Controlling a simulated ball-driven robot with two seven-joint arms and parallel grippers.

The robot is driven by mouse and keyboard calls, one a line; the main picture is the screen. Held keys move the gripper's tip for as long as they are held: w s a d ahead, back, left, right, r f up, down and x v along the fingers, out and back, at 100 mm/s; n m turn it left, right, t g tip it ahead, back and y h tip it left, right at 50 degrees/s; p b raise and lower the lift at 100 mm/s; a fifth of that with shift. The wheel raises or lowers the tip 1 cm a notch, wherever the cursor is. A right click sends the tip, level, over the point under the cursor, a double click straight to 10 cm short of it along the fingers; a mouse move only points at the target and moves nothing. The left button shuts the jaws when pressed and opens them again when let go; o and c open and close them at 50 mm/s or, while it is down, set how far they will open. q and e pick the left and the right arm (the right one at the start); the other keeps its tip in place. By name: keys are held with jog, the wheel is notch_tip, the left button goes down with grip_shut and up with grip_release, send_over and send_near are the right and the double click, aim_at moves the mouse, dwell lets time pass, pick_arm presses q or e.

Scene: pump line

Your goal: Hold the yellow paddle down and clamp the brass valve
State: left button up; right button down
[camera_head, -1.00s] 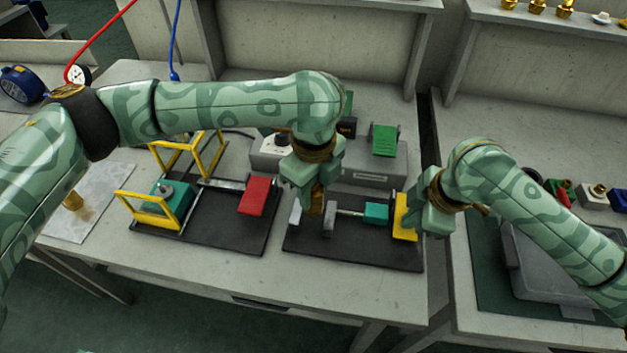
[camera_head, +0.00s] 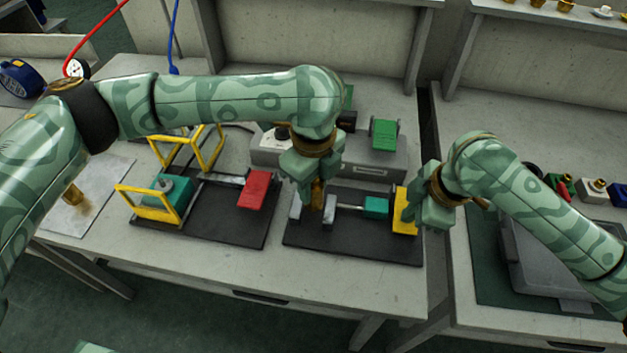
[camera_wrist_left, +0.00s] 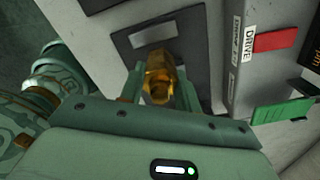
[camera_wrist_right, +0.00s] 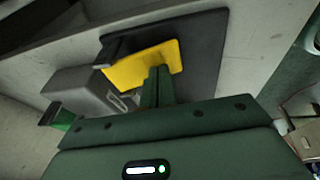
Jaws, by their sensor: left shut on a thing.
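The brass valve (camera_head: 317,194) is between the fingers of my left gripper (camera_head: 316,185), which is shut on it. In the left wrist view the valve (camera_wrist_left: 158,76) points toward the dark base plate. It is held at the clamp fixture, near its grey jaws (camera_head: 328,211); whether it touches them I cannot tell. The yellow paddle (camera_head: 404,212) is at the right end of this fixture, beside a teal block (camera_head: 376,206). My right gripper (camera_head: 420,214) is at the paddle with its fingers together; in the right wrist view they overlap the yellow paddle (camera_wrist_right: 140,65). Contact is unclear.
A second fixture with a red paddle (camera_head: 255,189) and yellow frames (camera_head: 150,205) stands to the left. A grey box (camera_head: 375,170) with a green flap (camera_head: 384,133) is behind. A metal plate (camera_head: 95,215) lies far left. The table's front strip is clear.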

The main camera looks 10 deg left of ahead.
pick_arm(q)
jog(key=shift+f, duration=0.2)
pick_arm(e)
jog(key=shift+f, duration=0.1)
dwell(0.4)
pick_arm(q)
jog(key=shift+f, duration=0.7)
jog(key=shift+f, duration=1.05)
dwell(0.7)
jog(key=o, duration=1.6)
jog(key=shift+c, duration=0.2)
jog(key=shift+r, duration=3.5)
